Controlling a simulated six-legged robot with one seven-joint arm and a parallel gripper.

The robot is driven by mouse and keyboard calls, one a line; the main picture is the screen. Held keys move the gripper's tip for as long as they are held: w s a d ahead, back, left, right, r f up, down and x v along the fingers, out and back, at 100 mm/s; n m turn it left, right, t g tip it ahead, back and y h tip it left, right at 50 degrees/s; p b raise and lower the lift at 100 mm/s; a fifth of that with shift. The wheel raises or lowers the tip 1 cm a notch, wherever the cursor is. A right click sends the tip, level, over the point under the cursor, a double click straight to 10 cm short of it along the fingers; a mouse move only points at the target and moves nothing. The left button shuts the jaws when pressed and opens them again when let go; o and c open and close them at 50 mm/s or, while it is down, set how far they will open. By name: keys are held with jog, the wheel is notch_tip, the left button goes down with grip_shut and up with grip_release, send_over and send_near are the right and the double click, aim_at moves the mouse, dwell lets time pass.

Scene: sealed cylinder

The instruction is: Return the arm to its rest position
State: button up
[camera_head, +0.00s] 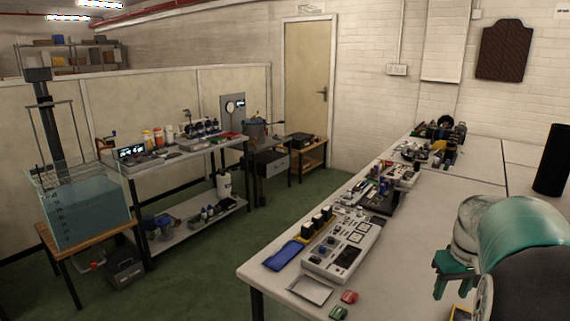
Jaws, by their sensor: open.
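My gripper (447,276) shows at the lower right of the head view as a small green two-pronged part. It is open, with nothing visible between its prongs. It is beside the large teal and pale rounded links of my arm, which fill the lower right corner. The arm is folded close to the camera, over the near right part of the white bench (440,210). Part of the gripper and the bench behind it is hidden by the arm.
A black cylinder (553,160) stands upright on the bench at the right. A grey control box (343,247), a blue pouch (284,256) and small parts line the bench's left edge. A water tank (90,212) stands at far left. Green floor lies open between.

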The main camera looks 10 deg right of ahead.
jog(key=s+a+r+n+t, duration=0.1)
jog(key=a+r, duration=0.2)
jog(key=a, duration=0.6)
jog(key=a+r+t, duration=0.1)
jog(key=a+r, duration=0.1)
jog(key=a, duration=0.6)
jog(key=s+a+t, duration=0.1)
jog(key=s+a, duration=0.3)
jog(key=a, duration=0.4)
jog(key=s+a+n+t, duration=0.1)
jog(key=s+a, duration=0.4)
jog(key=a, duration=0.2)
jog(key=shift+s+a+f+t, duration=0.15)
jog(key=shift+s+a+t, duration=0.15)
jog(key=shift+a, duration=0.1)
